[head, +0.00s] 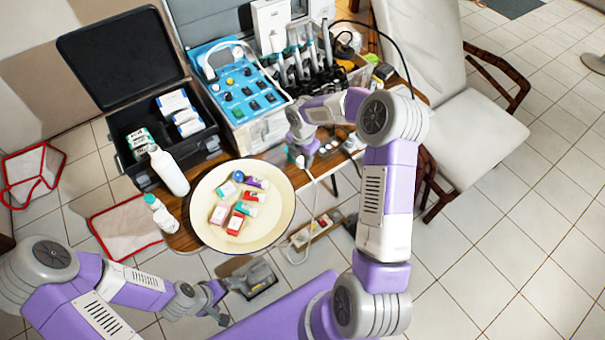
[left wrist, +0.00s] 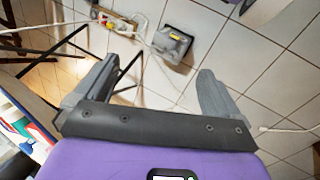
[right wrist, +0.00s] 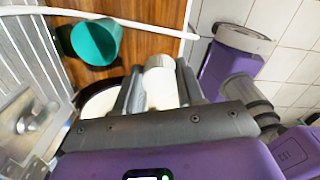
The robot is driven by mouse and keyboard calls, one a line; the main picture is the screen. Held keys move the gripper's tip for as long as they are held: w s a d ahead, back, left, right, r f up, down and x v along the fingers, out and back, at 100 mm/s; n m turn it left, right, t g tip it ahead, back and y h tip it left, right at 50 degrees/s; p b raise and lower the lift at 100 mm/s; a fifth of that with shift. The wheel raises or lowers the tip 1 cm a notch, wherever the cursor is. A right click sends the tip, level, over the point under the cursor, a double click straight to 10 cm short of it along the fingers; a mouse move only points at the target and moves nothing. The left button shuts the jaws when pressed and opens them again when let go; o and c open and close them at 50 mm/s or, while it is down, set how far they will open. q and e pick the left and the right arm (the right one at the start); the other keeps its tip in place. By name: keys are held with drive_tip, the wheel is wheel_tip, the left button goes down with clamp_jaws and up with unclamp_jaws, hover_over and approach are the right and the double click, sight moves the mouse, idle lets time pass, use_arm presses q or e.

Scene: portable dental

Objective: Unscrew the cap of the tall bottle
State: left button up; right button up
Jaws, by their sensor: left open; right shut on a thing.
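The tall white bottle (head: 170,172) stands upright on the wooden table at the left, between the black case and the round tray. A shorter white bottle (head: 161,214) stands in front of it. My right gripper (head: 301,160) is right of the tray, apart from both bottles. In the right wrist view it is shut on a small white cylindrical thing (right wrist: 160,77); I cannot tell whether this is a cap. My left gripper (head: 222,303) is open and empty, low in front of the table. Its spread fingers (left wrist: 155,78) show over the floor in the left wrist view.
A round cream tray (head: 272,232) holds several small boxes. Behind stand an open black case (head: 128,152) and a blue-topped dental unit (head: 240,85). A teal cup (right wrist: 97,42) is close to my right gripper. A grey device (left wrist: 168,46) and cables lie on the floor.

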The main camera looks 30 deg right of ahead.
sight(302, 159)
wheel_tip(302, 159, down, 8)
drive_tip(key=shift+r+b, duration=0.25)
drive_tip(key=shift+b, duration=0.55)
drive_tip(key=o, duration=1.2)
drive_tip(key=shift+f, duration=0.15)
drive_tip(key=shift+c, duration=0.2)
wheel_tip(302, 159, up, 12)
drive_tip(key=p, duration=0.2)
drive_tip(key=shift+r+p, duration=0.2)
drive_tip(key=shift+p, duration=0.2)
